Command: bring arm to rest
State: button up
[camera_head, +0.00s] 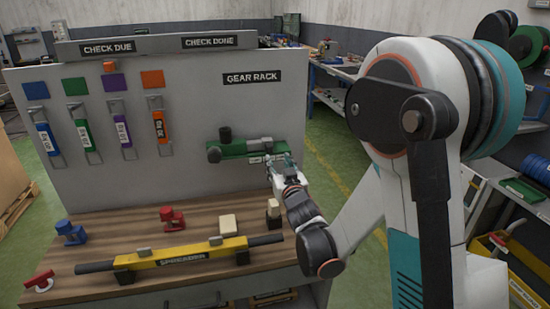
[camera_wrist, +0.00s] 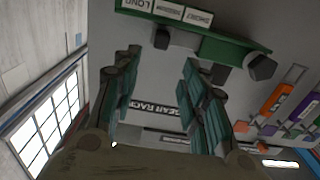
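My gripper (camera_head: 283,168) is at the right end of the green bar (camera_head: 240,149) mounted on the upright board, below the GEAR RACK sign (camera_head: 251,77). In the wrist view my gripper (camera_wrist: 160,68) has its two teal-padded fingers well apart. Nothing is held between them; the grey board and the GEAR RACK sign (camera_wrist: 172,112) show through the gap. The green bar (camera_wrist: 225,48) with dark knobs and white labels lies just beyond the fingertips in that view. I cannot tell whether a finger touches it. My arm reaches in from the right, bent at the elbow.
The wooden bench (camera_head: 120,222) carries a yellow spreader bar (camera_head: 180,254), red (camera_head: 172,218) and blue (camera_head: 71,233) clamp-like pieces and pale blocks. Several coloured tools hang at the board's left. A yellow bin (camera_head: 508,268) stands at the right. Green floor is open behind the arm.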

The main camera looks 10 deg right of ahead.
jog(key=shift+s, duration=0.85)
jog(key=s+d+r+m+g+h, duration=0.1)
jog(key=s+r+g, duration=0.1)
jog(key=s, duration=0.4)
jog(key=s+d+r+g+h, duration=0.1)
jog(key=s+d+r+g, duration=0.15)
jog(key=s, duration=0.35)
jog(key=s+a+f+g+y, duration=0.1)
jog(key=s+f+g, duration=0.1)
jog(key=s, duration=0.9)
jog(key=s+a+f+n+g+y, duration=0.1)
jog(key=s+g, duration=0.3)
jog(key=s, duration=0.7)
jog(key=shift+s+a+f, duration=0.4)
jog(key=shift+a+f, duration=0.25)
